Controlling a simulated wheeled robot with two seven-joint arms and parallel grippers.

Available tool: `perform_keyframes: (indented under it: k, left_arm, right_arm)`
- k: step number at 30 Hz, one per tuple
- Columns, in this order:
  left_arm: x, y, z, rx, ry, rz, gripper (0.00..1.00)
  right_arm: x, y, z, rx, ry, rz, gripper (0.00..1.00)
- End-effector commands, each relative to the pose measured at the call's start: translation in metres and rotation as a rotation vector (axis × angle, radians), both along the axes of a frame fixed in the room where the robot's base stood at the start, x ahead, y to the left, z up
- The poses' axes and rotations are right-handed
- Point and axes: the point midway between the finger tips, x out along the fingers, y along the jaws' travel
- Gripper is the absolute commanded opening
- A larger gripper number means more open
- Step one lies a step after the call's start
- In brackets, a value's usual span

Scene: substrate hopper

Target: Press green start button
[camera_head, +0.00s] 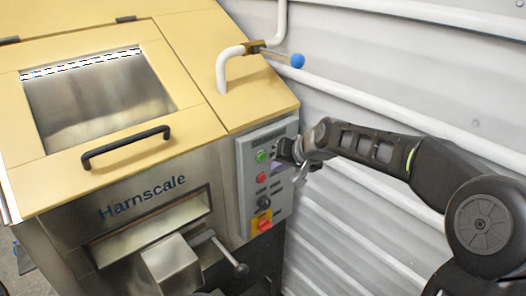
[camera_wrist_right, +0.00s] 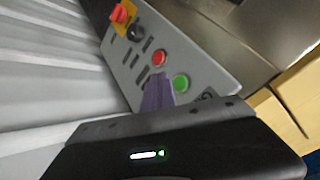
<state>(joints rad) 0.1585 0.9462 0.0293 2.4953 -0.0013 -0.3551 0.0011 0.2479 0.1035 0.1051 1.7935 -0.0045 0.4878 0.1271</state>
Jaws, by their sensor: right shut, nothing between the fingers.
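The green start button (camera_head: 261,156) sits near the top of the grey control panel (camera_head: 245,190) on the hopper's right side. It also shows in the right wrist view (camera_wrist_right: 181,83), unobstructed. My right gripper (camera_head: 284,158) is shut and empty, close to the panel just right of the green button. In the right wrist view its purple fingertips (camera_wrist_right: 158,92) lie beside the green button, between it and the panel's edge. Whether the fingertips touch the panel I cannot tell. My left gripper is not in view.
A red button (camera_head: 261,177) sits below the green one, with a dark knob (camera_head: 264,202) and a red switch on yellow (camera_head: 262,221) lower down. The hopper (camera_head: 205,110) has a black lid handle (camera_head: 126,146). A corrugated wall (camera_head: 400,90) stands behind my right arm.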

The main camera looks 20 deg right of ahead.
Motion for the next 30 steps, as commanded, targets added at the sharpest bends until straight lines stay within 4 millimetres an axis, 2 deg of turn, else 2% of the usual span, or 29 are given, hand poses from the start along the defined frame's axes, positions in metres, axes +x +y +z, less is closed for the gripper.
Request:
perform_keyframes:
  k: [3, 9, 30]
  left_arm:
    - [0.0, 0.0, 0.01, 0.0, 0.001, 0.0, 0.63]
    - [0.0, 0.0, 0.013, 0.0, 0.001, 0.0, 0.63]
    - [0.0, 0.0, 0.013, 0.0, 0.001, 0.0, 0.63]
  right_arm:
    - [0.012, 0.005, 0.003, 0.0, 0.0, 0.002, 0.0]
    - [0.021, 0.007, 0.001, 0.0, -0.001, 0.0, 0.0]
    - [0.022, 0.008, 0.0, 0.0, -0.001, 0.0, 0.0]
